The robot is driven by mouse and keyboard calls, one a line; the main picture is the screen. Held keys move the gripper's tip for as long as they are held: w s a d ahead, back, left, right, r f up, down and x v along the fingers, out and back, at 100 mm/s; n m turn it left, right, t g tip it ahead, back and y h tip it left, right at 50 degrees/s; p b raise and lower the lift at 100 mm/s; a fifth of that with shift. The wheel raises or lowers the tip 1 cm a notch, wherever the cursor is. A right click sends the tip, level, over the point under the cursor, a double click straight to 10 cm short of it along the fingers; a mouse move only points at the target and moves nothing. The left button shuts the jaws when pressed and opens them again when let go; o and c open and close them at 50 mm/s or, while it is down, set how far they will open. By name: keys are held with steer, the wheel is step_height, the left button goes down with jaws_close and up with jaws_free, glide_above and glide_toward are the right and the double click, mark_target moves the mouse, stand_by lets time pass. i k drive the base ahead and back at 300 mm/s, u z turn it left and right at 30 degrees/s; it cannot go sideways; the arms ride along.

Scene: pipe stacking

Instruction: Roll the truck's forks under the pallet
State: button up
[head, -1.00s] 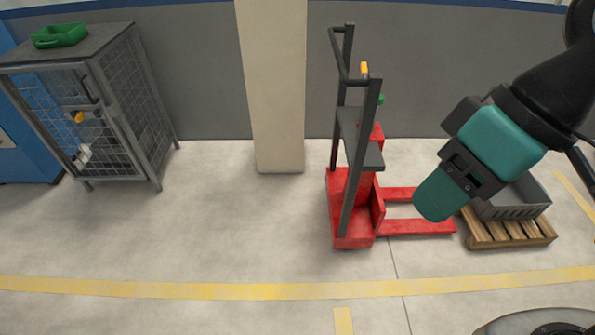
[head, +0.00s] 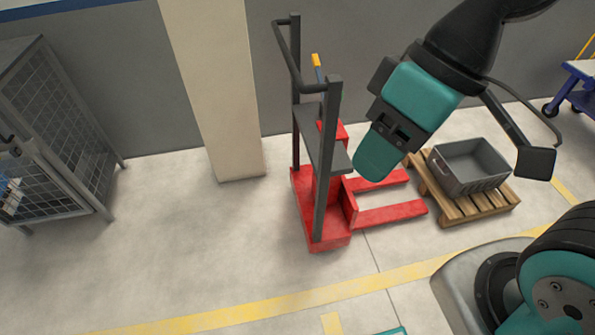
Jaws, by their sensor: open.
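The red hand truck (head: 322,228) stands upright on the floor in the head view, with a dark frame and a bent push handle (head: 294,62). Its two red forks (head: 392,214) point right at the wooden pallet (head: 462,211). The fork tips end just short of the pallet's left side, with a narrow gap. The pallet carries a grey crate (head: 470,167). My gripper (head: 388,104) is at the dark and teal arm end, right of the truck's frame in the picture. It is open, and its fingertips are not clearly shown. I see nothing in it.
A beige pillar (head: 213,95) stands against the grey wall behind the truck. A wire cage (head: 62,140) is at the left. A blue cart (head: 578,92) shows at the right edge. Yellow lines (head: 250,311) mark the floor. The floor left of the truck is clear.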

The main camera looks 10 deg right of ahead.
mark_target(315, 185)
steer(key=z, duration=0.4)
steer(key=i, duration=1.25)
steer(key=u, duration=0.75)
